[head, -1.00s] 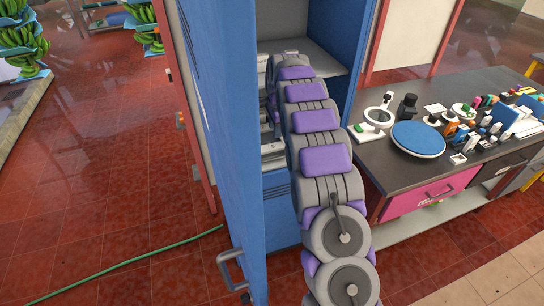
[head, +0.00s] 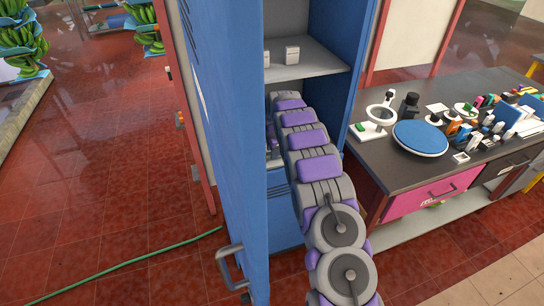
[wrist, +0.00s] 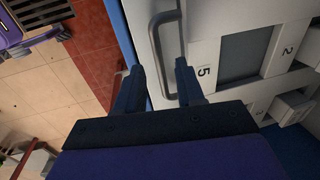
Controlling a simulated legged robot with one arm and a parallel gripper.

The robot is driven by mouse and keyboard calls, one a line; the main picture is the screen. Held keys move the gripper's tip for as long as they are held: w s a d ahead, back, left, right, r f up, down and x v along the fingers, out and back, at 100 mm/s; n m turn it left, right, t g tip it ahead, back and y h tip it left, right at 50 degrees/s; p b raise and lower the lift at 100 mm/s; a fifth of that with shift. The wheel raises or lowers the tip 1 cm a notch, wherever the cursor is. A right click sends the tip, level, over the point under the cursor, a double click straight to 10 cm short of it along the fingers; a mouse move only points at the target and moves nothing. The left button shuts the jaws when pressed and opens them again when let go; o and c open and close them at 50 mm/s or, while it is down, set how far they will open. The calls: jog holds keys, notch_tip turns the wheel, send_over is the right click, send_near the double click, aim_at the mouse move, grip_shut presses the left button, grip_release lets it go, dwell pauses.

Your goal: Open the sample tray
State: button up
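In the wrist view, white tray fronts (wrist: 205,30) fill the right side, one labelled 5 and another 2. A grey bar handle (wrist: 158,48) stands out from the front beside the label 5. My gripper (wrist: 160,68) is open, with one dark finger on each side of the handle's bar in this view. I cannot tell whether either finger touches it. In the head view, my arm reaches into the blue cabinet (head: 345,110) below its upper shelf. The arm hides my gripper and most of the trays there.
The cabinet's blue door (head: 225,130) stands open on the left, with its own handle (head: 230,265). Small white boxes (head: 292,55) sit on the grey shelf (head: 310,70) above my arm. A dark workbench (head: 385,160) with several small items is close on the right.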

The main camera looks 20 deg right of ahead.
jog(key=shift+w+f, duration=0.2)
jog(key=shift+f, duration=1.15)
jog(key=shift+c, duration=0.2)
grip_shut()
